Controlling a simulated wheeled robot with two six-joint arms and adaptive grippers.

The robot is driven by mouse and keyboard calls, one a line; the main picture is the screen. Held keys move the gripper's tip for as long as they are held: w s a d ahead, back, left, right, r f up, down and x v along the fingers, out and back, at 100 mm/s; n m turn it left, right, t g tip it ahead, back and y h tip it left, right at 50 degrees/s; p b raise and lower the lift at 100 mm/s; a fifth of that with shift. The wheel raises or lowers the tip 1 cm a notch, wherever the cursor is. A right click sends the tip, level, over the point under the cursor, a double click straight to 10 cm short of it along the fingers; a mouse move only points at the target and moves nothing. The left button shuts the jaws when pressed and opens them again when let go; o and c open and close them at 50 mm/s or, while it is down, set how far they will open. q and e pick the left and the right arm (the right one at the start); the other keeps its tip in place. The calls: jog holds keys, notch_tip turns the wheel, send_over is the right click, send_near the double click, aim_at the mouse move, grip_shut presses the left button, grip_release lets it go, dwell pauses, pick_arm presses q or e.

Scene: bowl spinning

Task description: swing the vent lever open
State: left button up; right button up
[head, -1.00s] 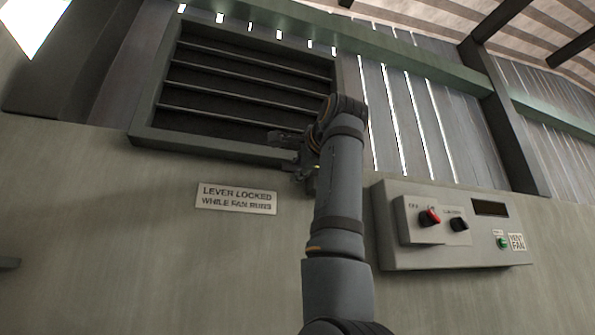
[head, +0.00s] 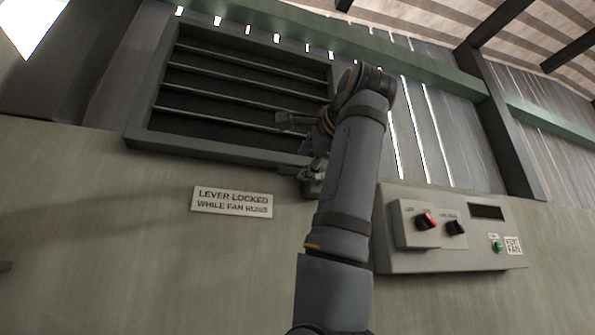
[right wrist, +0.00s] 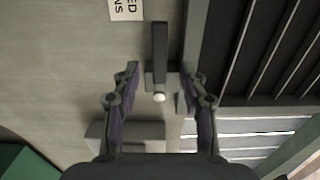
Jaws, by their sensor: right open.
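The vent (head: 145,140) is a dark slatted opening in a green-grey frame on the wall. In the right wrist view a dark straight bar, seemingly the vent lever (right wrist: 160,50), points up the picture from a small mount with a pale round knob. My right gripper (head: 302,150) is beside the vent's lower right corner. It is open, and in the right wrist view its fingers (right wrist: 160,77) are spread on either side of the lever's mount end, with gaps showing on both sides. In the head view I cannot clearly make out the lever beside the gripper. My left gripper is out of view.
A sign (head: 232,201) reading "lever locked while fan runs" is below the vent. A control box (head: 455,258) at the right has a red-marked knob (head: 426,221), a black knob (head: 455,228), a dark display (head: 487,212) and a green button (head: 497,246).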

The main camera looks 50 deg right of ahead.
jog(key=v, duration=0.5)
jog(key=shift+s, duration=0.1)
dwell(0.3)
